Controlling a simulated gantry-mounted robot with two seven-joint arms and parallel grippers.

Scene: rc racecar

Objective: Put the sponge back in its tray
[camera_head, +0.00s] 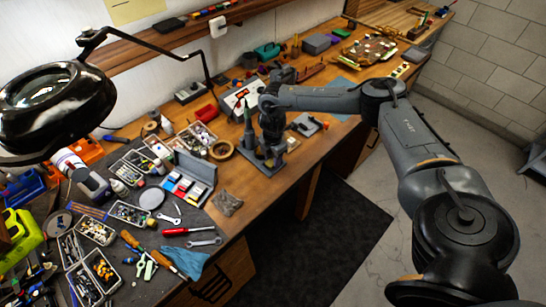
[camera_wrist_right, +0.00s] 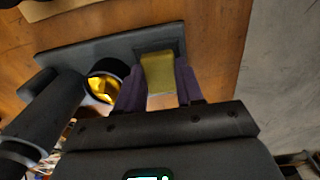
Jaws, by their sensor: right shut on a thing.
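My right gripper (camera_wrist_right: 160,90) is shut on the yellow sponge (camera_wrist_right: 158,72), with one dark purple finger on each side of it. The dark grey stand base (camera_wrist_right: 95,52) has a square recessed tray (camera_wrist_right: 160,47) at its end. The sponge overlaps this tray in the right wrist view; I cannot tell whether it rests inside or hangs just above. In the head view my right gripper (camera_head: 271,143) points down over the stand base (camera_head: 263,163), and the sponge is hidden there. My left gripper is not in view.
A round holder with brass wool (camera_wrist_right: 105,88) stands on the base close beside my right gripper's left finger. A tape roll (camera_head: 221,150) and a grey open case (camera_head: 190,178) lie to the left on the crowded bench. The bench's front edge is near.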

